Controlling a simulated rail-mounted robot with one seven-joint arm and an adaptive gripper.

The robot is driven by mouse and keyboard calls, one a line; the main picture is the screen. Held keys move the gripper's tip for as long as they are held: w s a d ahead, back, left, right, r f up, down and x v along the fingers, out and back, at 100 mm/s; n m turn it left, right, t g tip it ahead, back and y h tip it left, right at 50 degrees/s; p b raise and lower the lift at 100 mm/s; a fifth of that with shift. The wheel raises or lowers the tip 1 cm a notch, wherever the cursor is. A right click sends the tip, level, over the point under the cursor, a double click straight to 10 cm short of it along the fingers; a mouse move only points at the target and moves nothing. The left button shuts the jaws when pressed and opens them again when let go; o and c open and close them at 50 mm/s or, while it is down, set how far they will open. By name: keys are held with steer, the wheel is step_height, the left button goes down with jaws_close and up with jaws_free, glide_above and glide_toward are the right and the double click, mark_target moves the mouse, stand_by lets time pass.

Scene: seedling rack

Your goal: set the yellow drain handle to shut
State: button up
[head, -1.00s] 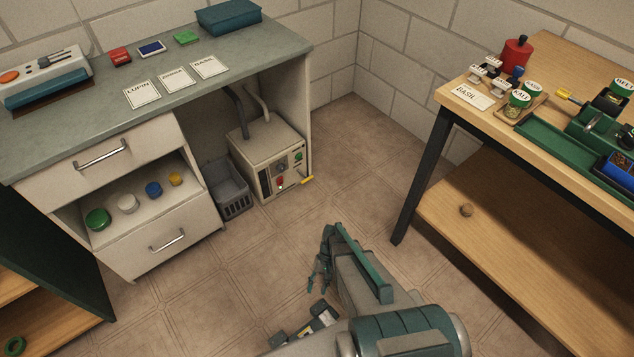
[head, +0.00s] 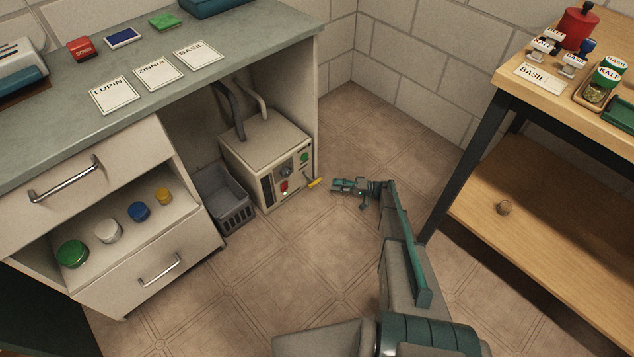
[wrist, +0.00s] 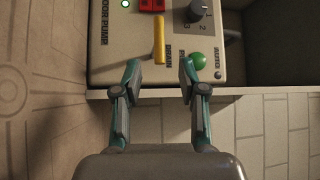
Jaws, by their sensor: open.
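The yellow drain handle (head: 315,183) sticks out from the lower front of the beige pump box (head: 265,145) under the counter. In the wrist view the yellow handle (wrist: 159,40) is a straight bar beside a DRAIN label, its near end a little ahead of and between my fingertips. My gripper (head: 336,186) is open and empty, just right of the handle in the head view. In the wrist view my gripper (wrist: 159,68) has one finger on each side of the handle's line, with no clear contact. Which marking the handle stands at is not readable.
The panel also has a red switch (wrist: 152,5), a green button (wrist: 198,62) and a grey dial (wrist: 201,10). A grey basket (head: 222,197) stands left of the pump. The cabinet side (head: 317,100) is close on the right. The floor in front is clear.

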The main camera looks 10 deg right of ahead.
mark_target(315, 182)
steer(key=b+x, duration=0.1)
steer(key=x, duration=0.8)
steer(key=shift+w+a+b, duration=0.15)
steer(key=shift+a+b, duration=0.2)
jaws_close()
